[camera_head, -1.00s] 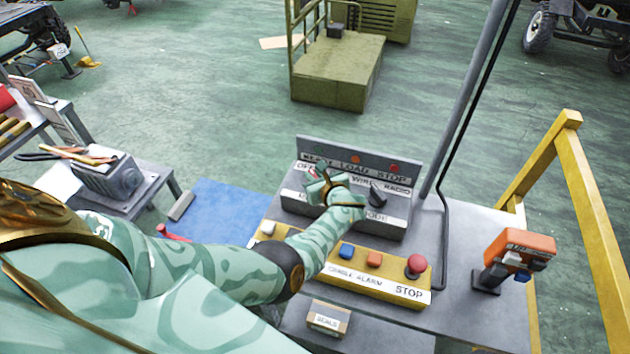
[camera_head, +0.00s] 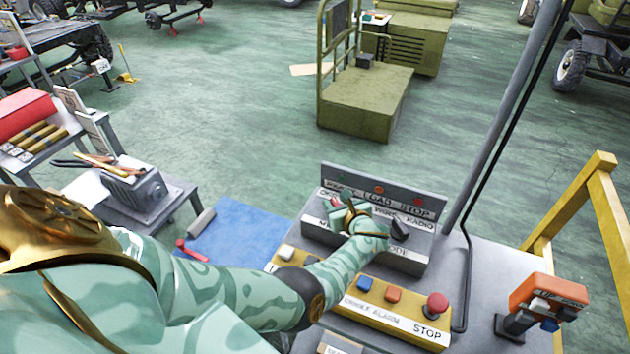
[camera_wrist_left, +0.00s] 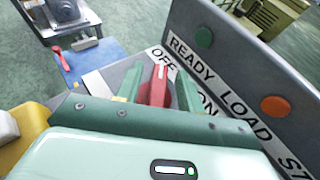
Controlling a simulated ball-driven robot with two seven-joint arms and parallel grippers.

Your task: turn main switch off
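The main switch is a red handle (camera_wrist_left: 159,86) on the grey panel box; its tip lies beside the OFF label (camera_wrist_left: 161,58), with ON to the right. My left gripper (camera_wrist_left: 160,80) straddles the handle, one finger on each side, with small gaps seeming to show near the tips. In the head view my left gripper (camera_head: 345,207) is over the left end of the panel box (camera_head: 322,236) and hides much of the switch. My right gripper is not in view.
A black selector knob (camera_head: 399,229) stands right of the gripper. In front is a yellow box (camera_head: 395,325) with blue and orange buttons and a red stop button (camera_head: 436,304). A grey pole (camera_head: 505,110) rises at the right. An orange pendant (camera_head: 547,291) stands further right.

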